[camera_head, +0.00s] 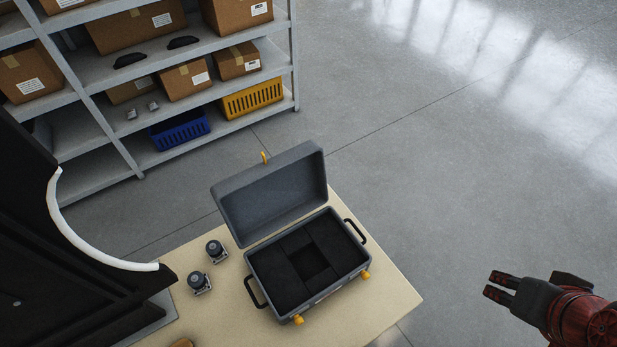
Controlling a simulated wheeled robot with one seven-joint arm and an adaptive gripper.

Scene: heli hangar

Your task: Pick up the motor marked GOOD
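Two small dark motors with light square bases stand on the tan table (385,310), left of the open case. One motor (216,250) is farther back, the other motor (200,282) nearer and slightly left. Any GOOD marking is too small to read on either. My gripper (495,287) is over the floor at the right, well away from the motors and beyond the table's right edge. Nothing shows held in it; its finger opening is unclear from this angle.
An open grey case (270,262) with black foam and a square recess stands on the table, its lid raised at the back. A shelf (95,75) with boxes and bins stands at the back left. Floor at right is clear.

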